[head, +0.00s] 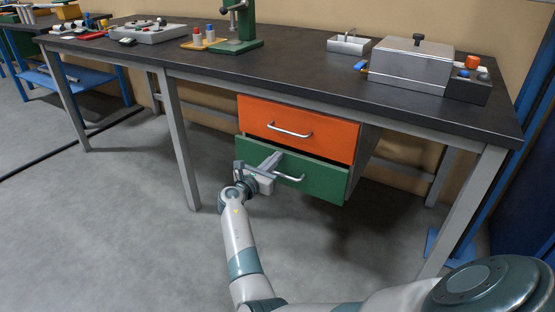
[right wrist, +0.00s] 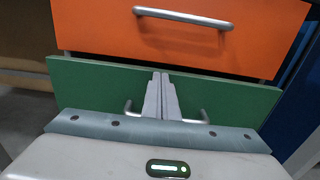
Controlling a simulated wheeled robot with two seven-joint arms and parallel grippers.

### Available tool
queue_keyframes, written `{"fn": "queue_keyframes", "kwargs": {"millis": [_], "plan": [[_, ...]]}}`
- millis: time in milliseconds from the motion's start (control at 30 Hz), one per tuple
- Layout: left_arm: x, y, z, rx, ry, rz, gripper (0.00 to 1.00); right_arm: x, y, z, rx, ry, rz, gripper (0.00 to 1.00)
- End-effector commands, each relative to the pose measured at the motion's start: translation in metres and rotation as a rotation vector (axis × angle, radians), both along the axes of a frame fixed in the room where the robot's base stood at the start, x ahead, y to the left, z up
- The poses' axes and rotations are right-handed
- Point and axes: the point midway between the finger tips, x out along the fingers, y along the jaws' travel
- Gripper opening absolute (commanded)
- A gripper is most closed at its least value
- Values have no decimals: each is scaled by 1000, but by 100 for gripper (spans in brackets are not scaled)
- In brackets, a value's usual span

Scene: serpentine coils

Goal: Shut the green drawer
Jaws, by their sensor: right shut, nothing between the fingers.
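The green drawer (head: 322,181) is the lower one under the bench, with a silver bar handle (head: 289,177). Its front also fills the middle of the right wrist view (right wrist: 85,83). It looks slightly proud of the orange drawer above, so it seems a little open. My right gripper (head: 274,158) is shut and empty, its fingers pointing at the green front near the handle. In the right wrist view the closed fingertips (right wrist: 160,74) overlap the upper middle of the front. I cannot tell whether they touch it. They hide part of the handle. My left gripper is not in view.
The orange drawer (head: 298,129) above looks shut, its handle (head: 290,131) sticking out. Grey bench legs (head: 180,145) stand left and right of the drawers. The dark benchtop (head: 300,80) overhangs them and carries tools and a metal box (head: 410,65). The floor in front is clear.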

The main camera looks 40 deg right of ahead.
Motion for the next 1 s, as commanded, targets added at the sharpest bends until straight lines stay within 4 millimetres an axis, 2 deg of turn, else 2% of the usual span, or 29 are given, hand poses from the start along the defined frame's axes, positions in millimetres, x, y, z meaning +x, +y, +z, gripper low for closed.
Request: {"fn": "queue_keyframes", "kwargs": {"millis": [267,633,1000], "plan": [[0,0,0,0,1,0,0,1,-2,0,0,0,0,0],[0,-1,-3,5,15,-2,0,15,-38,1,-2,0,-1,0],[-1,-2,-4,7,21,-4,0,16,-41,4,-6,-5,0,0]]}}
